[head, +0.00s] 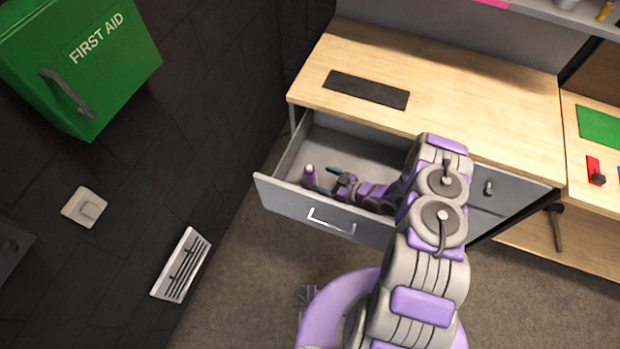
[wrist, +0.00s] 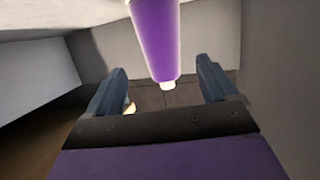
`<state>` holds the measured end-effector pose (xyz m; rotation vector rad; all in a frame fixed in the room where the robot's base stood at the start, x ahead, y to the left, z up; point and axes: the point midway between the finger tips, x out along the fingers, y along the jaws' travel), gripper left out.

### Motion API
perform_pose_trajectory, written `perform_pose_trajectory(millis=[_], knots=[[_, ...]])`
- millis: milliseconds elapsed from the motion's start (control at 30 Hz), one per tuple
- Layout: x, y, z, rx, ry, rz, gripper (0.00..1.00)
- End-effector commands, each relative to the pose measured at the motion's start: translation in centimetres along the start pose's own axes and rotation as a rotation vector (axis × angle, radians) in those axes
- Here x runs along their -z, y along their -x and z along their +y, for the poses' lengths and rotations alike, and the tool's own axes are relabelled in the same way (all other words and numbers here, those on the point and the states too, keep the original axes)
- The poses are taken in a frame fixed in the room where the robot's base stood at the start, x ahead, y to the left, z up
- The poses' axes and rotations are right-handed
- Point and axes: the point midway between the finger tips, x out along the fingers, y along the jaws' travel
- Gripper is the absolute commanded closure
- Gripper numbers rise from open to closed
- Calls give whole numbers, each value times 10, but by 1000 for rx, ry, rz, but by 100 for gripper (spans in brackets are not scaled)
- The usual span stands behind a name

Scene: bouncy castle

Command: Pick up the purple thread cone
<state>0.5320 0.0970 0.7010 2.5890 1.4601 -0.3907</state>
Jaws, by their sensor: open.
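The purple thread cone (head: 309,176) stands inside the open drawer (head: 333,211), near its front left corner. My gripper (head: 320,180) is inside the drawer, just right of the cone, with its fingers pointing at it. In the wrist view the purple cone (wrist: 157,38) shows ahead, between the lines of the two fingers, its far end cut off by the picture edge. I cannot tell whether a finger touches the cone.
Grey drawer walls (wrist: 205,40) stand close around my gripper. The wooden worktop (head: 440,85) with a dark mat (head: 366,89) overhangs the drawer's back. A dark wall with a green first aid box (head: 85,60) stands to the left.

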Motion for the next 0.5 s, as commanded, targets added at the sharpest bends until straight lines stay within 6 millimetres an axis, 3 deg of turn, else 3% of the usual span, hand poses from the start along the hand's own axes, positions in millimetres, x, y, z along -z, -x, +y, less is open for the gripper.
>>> perform_pose_trajectory(millis=[133,500], knots=[[-1,-24,-2,4,1,0,14],[-1,-51,-2,1,2,0,14]])
